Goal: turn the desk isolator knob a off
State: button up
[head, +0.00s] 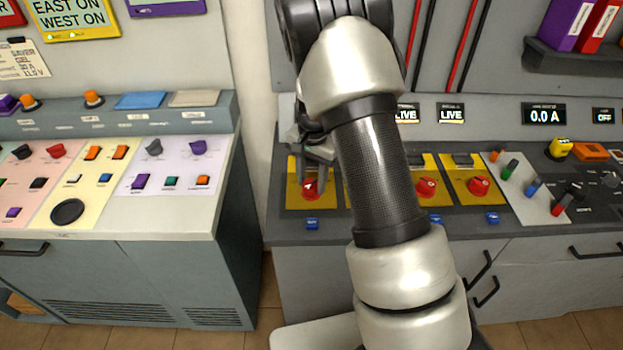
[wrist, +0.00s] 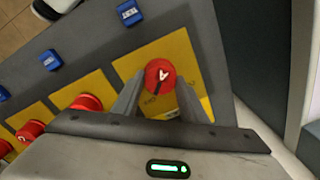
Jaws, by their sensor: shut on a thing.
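The desk isolator knob a (head: 310,189) is the leftmost red knob, on a yellow plate (head: 295,199) of the right desk. In the wrist view the knob (wrist: 160,75) is round and red with a white arrow mark on top. My gripper (head: 318,178) is at this knob, pointing down. In the wrist view my gripper (wrist: 160,84) has one finger on each side of the knob, shut on it. Small print on the plate beside the knob is too small to read surely. Any display behind this knob is hidden by my arm.
More red knobs on yellow plates (head: 428,187) (head: 479,186) stand to the right; another is hidden behind my arm. Blue tags (head: 312,223) line the desk front. Two displays (head: 451,113) read LIVE. A separate console (head: 110,180) stands left, across a gap.

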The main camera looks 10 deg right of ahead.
aim_at(313, 185)
dwell(0.4)
jog(key=o, duration=1)
jog(key=shift+o, duration=0.2)
jog(key=shift+r, duration=0.1)
notch_tip(313, 185, up, 17)
jog(key=p, duration=0.1)
jog(key=shift+s+d+r, duration=0.15)
jog(key=shift+s+d, duration=0.05)
